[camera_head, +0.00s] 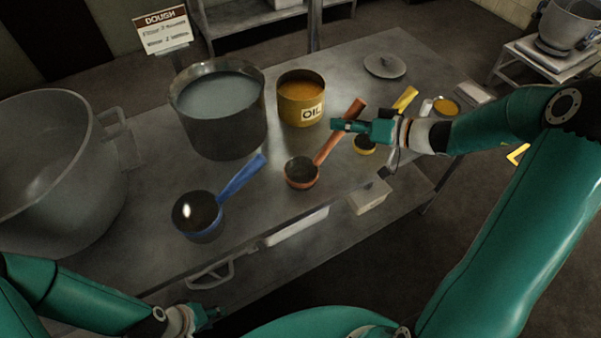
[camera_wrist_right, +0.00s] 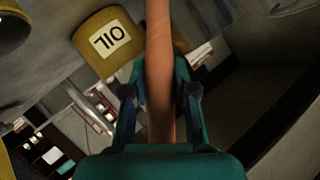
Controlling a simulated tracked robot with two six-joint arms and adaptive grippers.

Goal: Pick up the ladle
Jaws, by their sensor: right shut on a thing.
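An orange-brown ladle (camera_head: 301,174) is at the middle front of the table, its handle slanting up to the right. My right gripper (camera_head: 346,126) is shut on the handle near its upper end. In the right wrist view the handle (camera_wrist_right: 160,60) runs between the two fingers (camera_wrist_right: 161,95). I cannot tell whether the bowl touches the table. A blue-handled ladle (camera_head: 199,214) lies to the left, and a yellow-handled one (camera_head: 365,145) lies partly hidden behind my right gripper. My left gripper (camera_head: 210,314) is below the table's front edge, away from the ladles; its fingers are unclear.
The metal table (camera_head: 150,180) holds a pot of bluish liquid (camera_head: 217,95), a yellow oil can (camera_head: 302,100), also in the wrist view (camera_wrist_right: 105,45), and a lid (camera_head: 385,66). A dough sign (camera_head: 163,30) stands behind. A large metal vessel (camera_head: 50,165) fills the left.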

